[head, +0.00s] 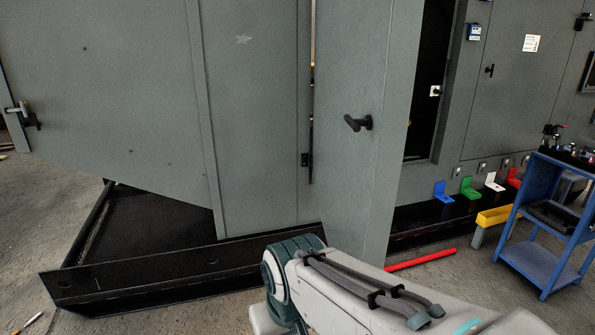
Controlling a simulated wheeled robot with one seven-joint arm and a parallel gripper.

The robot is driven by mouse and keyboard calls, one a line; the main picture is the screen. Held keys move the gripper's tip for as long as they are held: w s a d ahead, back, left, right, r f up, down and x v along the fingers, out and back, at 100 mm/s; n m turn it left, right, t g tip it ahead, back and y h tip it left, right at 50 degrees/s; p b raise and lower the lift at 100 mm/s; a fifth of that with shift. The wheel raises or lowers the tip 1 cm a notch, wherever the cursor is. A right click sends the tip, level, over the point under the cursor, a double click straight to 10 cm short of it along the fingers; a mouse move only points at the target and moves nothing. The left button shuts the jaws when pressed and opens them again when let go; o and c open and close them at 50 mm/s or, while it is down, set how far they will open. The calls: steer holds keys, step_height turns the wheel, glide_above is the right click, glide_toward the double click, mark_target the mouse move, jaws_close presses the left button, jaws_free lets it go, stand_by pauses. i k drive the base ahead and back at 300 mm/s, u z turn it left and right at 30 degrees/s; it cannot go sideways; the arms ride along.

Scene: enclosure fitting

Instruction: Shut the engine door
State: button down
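A tall grey enclosure door (350,60) with a dark handle (357,123) stands swung open in the middle of the head view. A dark opening (428,90) shows to its right. A second wide grey door (110,80) stands at an angle on the left, with a latch handle (22,113) near its left edge. I cannot tell which of the two is the engine door. My arm shows at the bottom centre, in front of the middle door's lower part. My gripper is not in view.
A black base frame (160,280) runs along the floor at left. A red bar (420,260) lies on the floor right of the middle door. Coloured brackets (467,186) line the enclosure's base. A blue cart (540,225) stands at far right, beside a yellow tray (495,216).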

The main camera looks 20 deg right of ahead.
mark_target(366, 55)
steer(key=i, duration=0.2)
steer(key=z, duration=0.75)
